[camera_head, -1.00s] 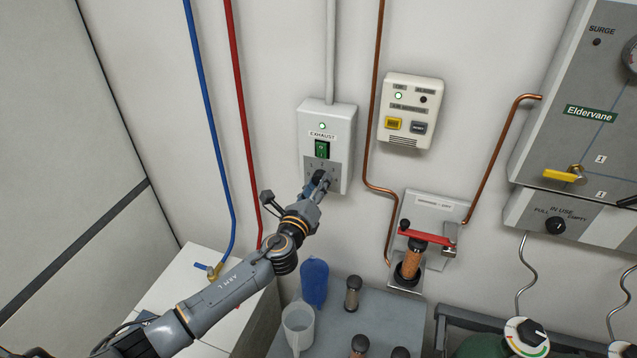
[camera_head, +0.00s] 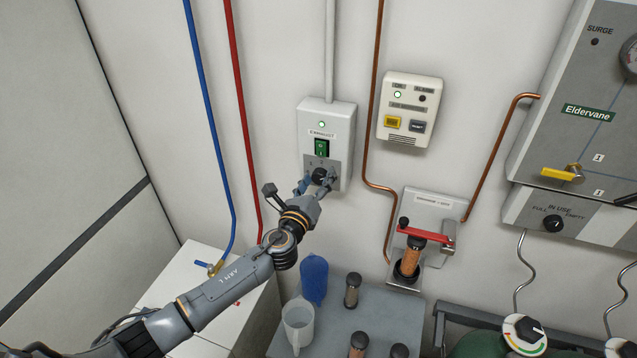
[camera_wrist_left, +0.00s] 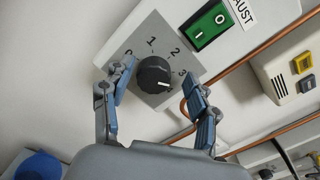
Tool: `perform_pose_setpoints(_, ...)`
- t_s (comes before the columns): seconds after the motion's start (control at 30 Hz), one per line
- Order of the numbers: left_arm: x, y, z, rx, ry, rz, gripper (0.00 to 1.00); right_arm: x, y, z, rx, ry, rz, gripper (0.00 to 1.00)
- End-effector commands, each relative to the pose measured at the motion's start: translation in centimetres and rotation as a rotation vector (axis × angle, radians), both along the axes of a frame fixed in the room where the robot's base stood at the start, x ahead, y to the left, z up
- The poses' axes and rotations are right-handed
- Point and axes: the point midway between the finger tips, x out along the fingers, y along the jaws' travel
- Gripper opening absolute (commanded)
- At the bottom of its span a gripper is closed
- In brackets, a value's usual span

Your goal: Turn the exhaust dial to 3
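The exhaust box (camera_head: 341,127) is on the wall, with a green switch (camera_head: 321,148) and a black exhaust dial (camera_head: 319,175) below it. In the left wrist view the dial (camera_wrist_left: 153,76) sits on a grey plate marked 0, 1, 2, 3; any further mark is hidden. Its white pointer mark faces the lower right of that picture, a little below the 3. My left gripper (camera_head: 317,184) is at the dial. In the wrist view its fingers (camera_wrist_left: 160,95) are spread on either side of the knob with visible gaps. My right gripper is in neither view.
An alarm box (camera_head: 410,108) and copper pipes are to the right of the exhaust box.

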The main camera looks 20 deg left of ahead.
Motion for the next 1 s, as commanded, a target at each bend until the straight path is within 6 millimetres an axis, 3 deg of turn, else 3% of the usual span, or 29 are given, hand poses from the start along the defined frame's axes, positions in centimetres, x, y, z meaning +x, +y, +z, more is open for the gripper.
perform_pose_setpoints(0.37,-1.0,0.0,-0.6,0.0,0.009,-0.002,0.6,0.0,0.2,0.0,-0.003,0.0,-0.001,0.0)
perform_pose_setpoints(0.8,-9.6,0.1,-0.5,0.001,0.009,-0.003,0.6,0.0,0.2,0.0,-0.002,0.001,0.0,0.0)
perform_pose_setpoints(1.0,-11.7,0.2,-0.3,0.001,0.006,-0.002,0.6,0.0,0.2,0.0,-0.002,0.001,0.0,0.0)
